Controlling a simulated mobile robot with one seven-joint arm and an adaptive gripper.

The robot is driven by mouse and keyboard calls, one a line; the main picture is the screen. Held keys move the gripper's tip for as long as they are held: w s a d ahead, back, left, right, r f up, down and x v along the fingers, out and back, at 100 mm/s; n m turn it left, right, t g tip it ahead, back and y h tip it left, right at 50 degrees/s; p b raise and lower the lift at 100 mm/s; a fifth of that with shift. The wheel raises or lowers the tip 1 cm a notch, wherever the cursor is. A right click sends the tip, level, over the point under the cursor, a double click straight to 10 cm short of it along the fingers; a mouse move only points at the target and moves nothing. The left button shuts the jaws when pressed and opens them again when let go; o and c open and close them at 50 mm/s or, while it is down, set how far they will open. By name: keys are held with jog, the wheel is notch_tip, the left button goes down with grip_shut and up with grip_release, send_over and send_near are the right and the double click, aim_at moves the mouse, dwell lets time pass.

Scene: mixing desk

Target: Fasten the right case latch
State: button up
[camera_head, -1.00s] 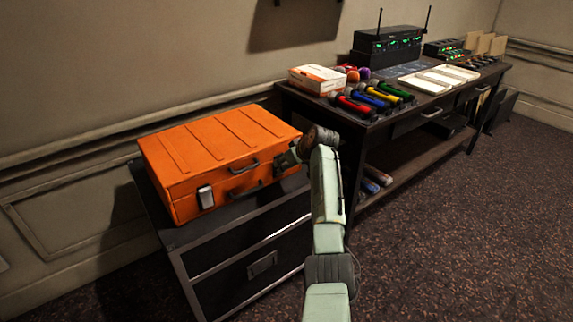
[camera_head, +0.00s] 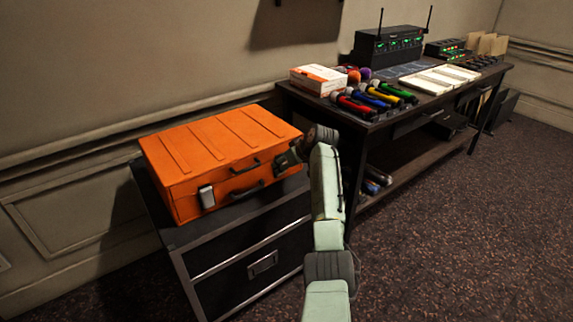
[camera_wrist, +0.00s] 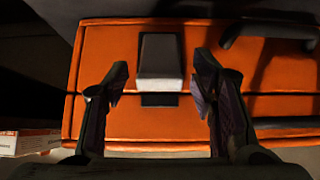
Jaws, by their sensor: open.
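The orange case (camera_head: 215,145) sits shut on the dark cabinet. Its left latch (camera_head: 206,196) is a pale metal piece on the front. My gripper (camera_head: 289,160) is at the right end of the case front and hides the right latch in the head view. In the wrist view, the right latch (camera_wrist: 160,60) is a grey block with a pale end face, beside a small dark piece at the seam. My gripper (camera_wrist: 161,80) is open, with one finger on each side of the latch and visible gaps. I cannot tell whether the latch is fully down.
Dark handles (camera_wrist: 270,30) are beside the latch in the wrist view. The cabinet (camera_head: 262,265) stands left of a long table holding a white-orange box (camera_head: 318,79), coloured microphones (camera_head: 370,98) and a radio receiver (camera_head: 388,45). The floor in front is clear.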

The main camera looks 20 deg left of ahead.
jog(key=shift+r, duration=0.1)
jog(key=v, duration=1.2)
